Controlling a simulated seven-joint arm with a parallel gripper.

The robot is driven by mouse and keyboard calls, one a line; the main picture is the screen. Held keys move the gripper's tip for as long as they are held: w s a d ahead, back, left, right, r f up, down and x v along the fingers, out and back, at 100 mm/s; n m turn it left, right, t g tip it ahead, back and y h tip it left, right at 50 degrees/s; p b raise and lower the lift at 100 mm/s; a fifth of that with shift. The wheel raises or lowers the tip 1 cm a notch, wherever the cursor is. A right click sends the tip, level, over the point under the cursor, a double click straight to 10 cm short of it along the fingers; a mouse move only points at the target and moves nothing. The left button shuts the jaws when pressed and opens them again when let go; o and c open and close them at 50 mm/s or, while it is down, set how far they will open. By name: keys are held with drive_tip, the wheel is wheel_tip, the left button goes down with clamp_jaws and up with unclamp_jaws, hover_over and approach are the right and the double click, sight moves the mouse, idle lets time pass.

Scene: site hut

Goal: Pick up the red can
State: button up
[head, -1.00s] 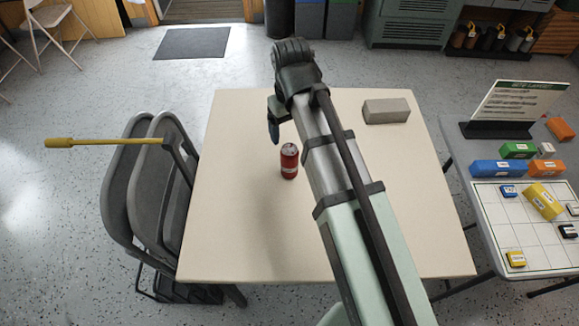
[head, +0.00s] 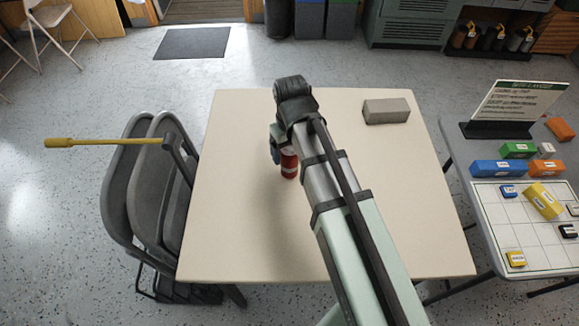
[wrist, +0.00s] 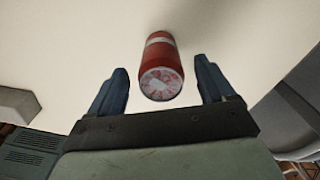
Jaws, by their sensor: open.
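The red can (head: 289,168) stands upright on the cream table (head: 240,230), with a pale band around it. In the head view my gripper (head: 275,155) is lowered beside the can and my arm hides the can's upper part. In the wrist view the can (wrist: 161,68) shows its top and side, lying between and just beyond the two blue fingertips of my gripper (wrist: 164,72). The jaws are open, with a gap on each side of the can. Whether the fingers reach past its near edge is hard to tell.
A grey-beige block (head: 387,111) lies at the table's far right. Folded grey chairs (head: 150,190) with a yellow-handled tool (head: 100,142) stand at the left edge. A side table (head: 500,240) with coloured blocks and a sign (head: 515,105) is at the right. The table's left half is clear.

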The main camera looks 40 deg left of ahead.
sight(289, 167)
drive_tip(key=shift+f, duration=1.45)
drive_tip(key=c, duration=1.3)
drive_tip(key=shift+r, duration=0.1)
